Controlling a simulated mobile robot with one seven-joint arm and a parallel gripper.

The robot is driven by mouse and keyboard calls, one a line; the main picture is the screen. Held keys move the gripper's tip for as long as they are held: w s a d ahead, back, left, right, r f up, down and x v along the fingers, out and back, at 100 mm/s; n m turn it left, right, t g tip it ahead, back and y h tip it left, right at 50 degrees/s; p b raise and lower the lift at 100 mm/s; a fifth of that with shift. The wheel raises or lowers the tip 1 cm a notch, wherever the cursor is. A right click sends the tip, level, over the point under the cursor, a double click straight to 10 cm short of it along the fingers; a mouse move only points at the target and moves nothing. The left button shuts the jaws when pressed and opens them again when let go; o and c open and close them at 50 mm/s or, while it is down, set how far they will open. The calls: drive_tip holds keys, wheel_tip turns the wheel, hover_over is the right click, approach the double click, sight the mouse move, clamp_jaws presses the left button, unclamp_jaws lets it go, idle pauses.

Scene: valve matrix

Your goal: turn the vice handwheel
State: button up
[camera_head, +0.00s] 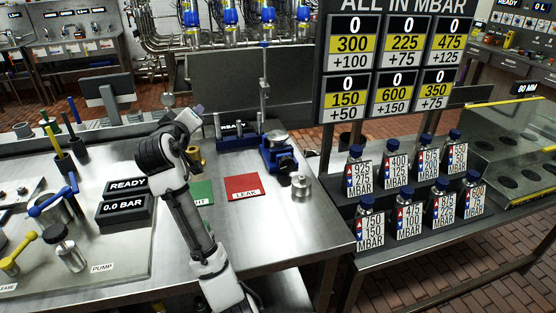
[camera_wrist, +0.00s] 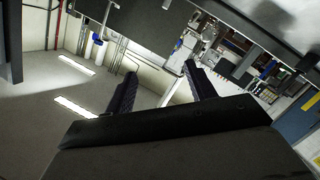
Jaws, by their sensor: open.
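The vice (camera_head: 279,158) is a blue and dark block on the steel bench, right of centre in the head view. A round silver disc (camera_head: 277,136) sits at its top. I cannot tell at this size which round part is the handwheel. My gripper is at the end of my raised arm, left of the vice and well apart from it; its fingers are hard to make out there. In the wrist view my gripper (camera_wrist: 160,85) shows two dark fingers spread apart with nothing between them. The vice does not show in the wrist view.
A silver stepped cylinder (camera_head: 301,187) stands just in front of the vice. A red LEAK mat (camera_head: 245,187) and a partly hidden green mat (camera_head: 201,192) lie to its left. Several labelled bottles stand on a rack (camera_head: 372,258) at right. A gauge readout (camera_head: 126,208) stands left of my arm.

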drive_tip(key=w+d+f+m+g+h, duration=0.25)
drive_tip(key=d+f+g+h, duration=0.25)
drive_tip(key=d, duration=0.6)
drive_tip(key=m+g+h+p, duration=0.1)
drive_tip(key=g, duration=0.3)
approach(284, 162)
drive_tip(key=p+x, duration=0.4)
drive_tip(key=x, duration=0.6)
drive_tip(key=shift+w+d+f, duration=0.1)
drive_tip(key=shift+w+f, duration=0.05)
drive_tip(key=shift+f, duration=0.15)
drive_tip(key=c, duration=0.7)
